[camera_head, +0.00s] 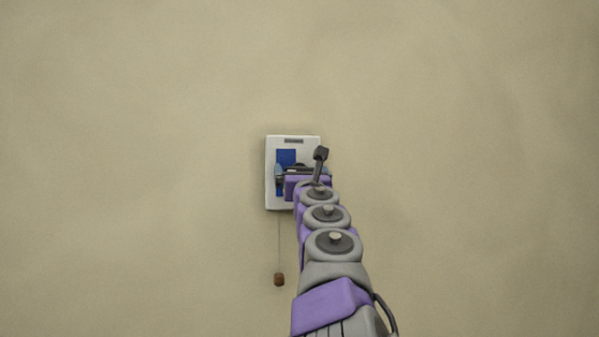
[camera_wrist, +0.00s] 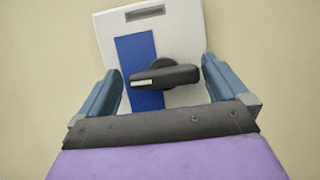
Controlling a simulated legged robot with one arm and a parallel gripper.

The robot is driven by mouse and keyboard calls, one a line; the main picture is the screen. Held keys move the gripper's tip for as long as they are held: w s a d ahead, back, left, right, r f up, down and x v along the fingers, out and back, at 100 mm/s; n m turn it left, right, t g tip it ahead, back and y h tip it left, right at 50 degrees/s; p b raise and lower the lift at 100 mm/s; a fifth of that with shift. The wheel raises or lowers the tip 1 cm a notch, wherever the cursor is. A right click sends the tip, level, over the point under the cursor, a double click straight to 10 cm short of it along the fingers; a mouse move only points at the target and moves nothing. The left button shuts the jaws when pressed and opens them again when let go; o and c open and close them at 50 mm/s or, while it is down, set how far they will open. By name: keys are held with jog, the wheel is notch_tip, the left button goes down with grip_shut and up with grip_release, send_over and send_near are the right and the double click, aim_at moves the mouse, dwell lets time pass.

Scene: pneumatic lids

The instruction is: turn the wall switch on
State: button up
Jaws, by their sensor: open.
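The wall switch is a white plate (camera_head: 312,143) with a blue panel (camera_head: 283,157) on a beige wall. In the wrist view the plate (camera_wrist: 180,32) carries a blue panel (camera_wrist: 136,55) and a dark rotary handle (camera_wrist: 165,77). The handle lies nearly level in that picture, with a pale mark at its left end. My gripper (camera_wrist: 160,85) is open, with one blue-grey finger on each side of the handle. A gap shows between each finger and the handle. In the head view my gripper (camera_head: 296,174) covers the plate's lower right part.
A cord with a small brown weight (camera_head: 279,280) hangs below the plate, left of my arm. A dark slot (camera_wrist: 145,13) sits near the plate's top edge. The wall around the plate is bare and clear.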

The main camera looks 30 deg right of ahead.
jog(key=shift+d, duration=0.35)
jog(key=shift+c, duration=1.4)
jog(key=shift+a, duration=0.15)
jog(key=c, duration=0.7)
jog(key=shift+o, duration=0.2)
